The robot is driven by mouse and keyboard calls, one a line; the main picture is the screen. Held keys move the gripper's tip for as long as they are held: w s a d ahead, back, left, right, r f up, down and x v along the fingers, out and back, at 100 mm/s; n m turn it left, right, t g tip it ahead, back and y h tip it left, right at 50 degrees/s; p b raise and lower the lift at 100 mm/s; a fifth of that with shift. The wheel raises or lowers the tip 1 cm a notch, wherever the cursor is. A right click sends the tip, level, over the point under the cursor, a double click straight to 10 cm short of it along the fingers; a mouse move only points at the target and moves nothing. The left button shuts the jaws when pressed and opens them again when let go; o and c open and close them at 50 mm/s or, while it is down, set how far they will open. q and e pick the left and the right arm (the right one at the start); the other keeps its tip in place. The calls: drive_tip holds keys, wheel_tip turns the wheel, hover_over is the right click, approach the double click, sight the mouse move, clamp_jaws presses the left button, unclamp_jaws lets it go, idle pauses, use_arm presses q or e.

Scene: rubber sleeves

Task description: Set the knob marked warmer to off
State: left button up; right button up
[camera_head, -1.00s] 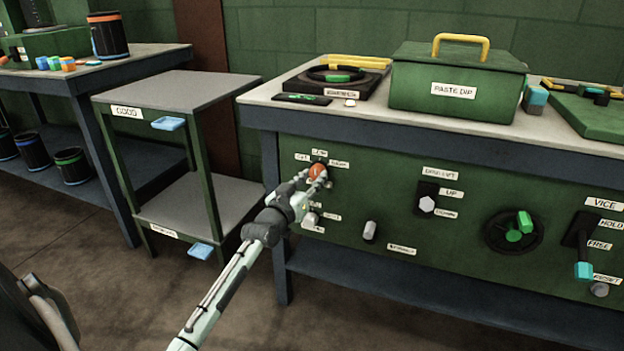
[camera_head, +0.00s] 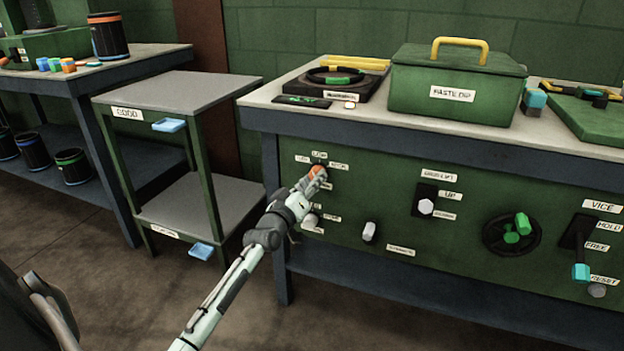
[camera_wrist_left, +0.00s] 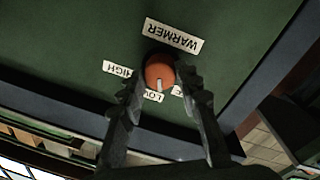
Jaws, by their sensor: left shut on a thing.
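The orange warmer knob (camera_head: 319,171) is on the green front panel, near its left end. In the left wrist view the knob (camera_wrist_left: 159,70) sits beside the upside-down WARMER label (camera_wrist_left: 173,36). Its white pointer line points toward the LOW label (camera_wrist_left: 153,96). The HIGH label (camera_wrist_left: 120,69) is to the left; another label right of LOW is mostly hidden by a finger. My left gripper (camera_head: 313,178) is shut on the knob, one finger on each side, as the left wrist view also shows (camera_wrist_left: 161,79). My right gripper is not in view.
Below the knob is a grey knob (camera_head: 310,220), close to my left wrist. Further right are another grey knob (camera_head: 369,231), a switch (camera_head: 426,206), a handwheel (camera_head: 512,233) and the vice lever (camera_head: 580,268). A small shelf stand (camera_head: 180,95) stands left of the bench.

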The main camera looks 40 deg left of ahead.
use_arm(q)
drive_tip(key=n, duration=0.5)
drive_tip(key=shift+f, duration=0.1)
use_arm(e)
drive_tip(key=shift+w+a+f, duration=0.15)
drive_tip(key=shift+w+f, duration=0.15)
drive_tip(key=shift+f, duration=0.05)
use_arm(q)
drive_tip(key=shift+n+y, duration=0.4)
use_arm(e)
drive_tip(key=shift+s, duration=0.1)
use_arm(q)
drive_tip(key=o, duration=1.2)
drive_tip(key=shift+c, duration=0.2)
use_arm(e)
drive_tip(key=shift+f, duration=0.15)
